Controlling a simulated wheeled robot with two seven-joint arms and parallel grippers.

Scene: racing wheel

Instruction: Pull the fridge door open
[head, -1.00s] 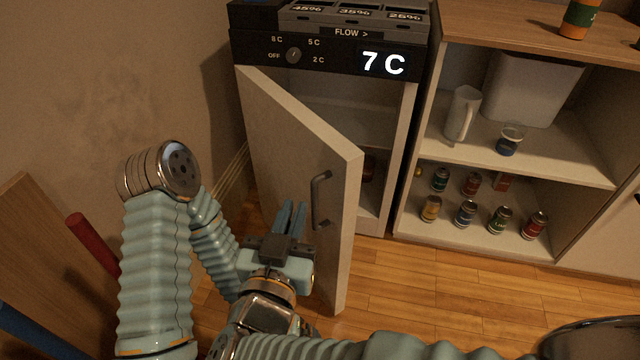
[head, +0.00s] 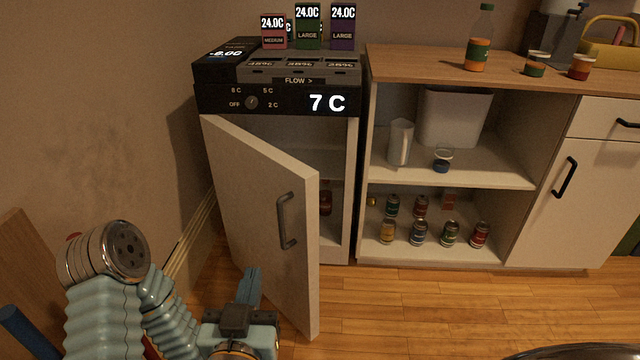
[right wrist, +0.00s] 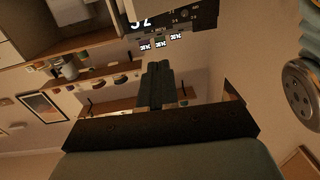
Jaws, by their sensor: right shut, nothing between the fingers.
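The fridge door (head: 262,225) is swung part way open, hinged at the left, its free edge toward me. The dark bar handle (head: 287,220) is on its outer face near that edge. The fridge (head: 278,102) reads 7 C; part of its inside shows to the right of the door. My right gripper (head: 249,282) is in front of the door's outer face, left of and below the handle and apart from it. Its fingers are shut and empty, also in the right wrist view (right wrist: 157,82). My left gripper is not in view.
A wall (head: 90,110) closes off the left side. An open shelf unit (head: 450,180) with several cans, a jug (head: 400,142) and a white bin (head: 455,118) stands right of the fridge. The wooden floor (head: 420,305) in front of the shelves is clear.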

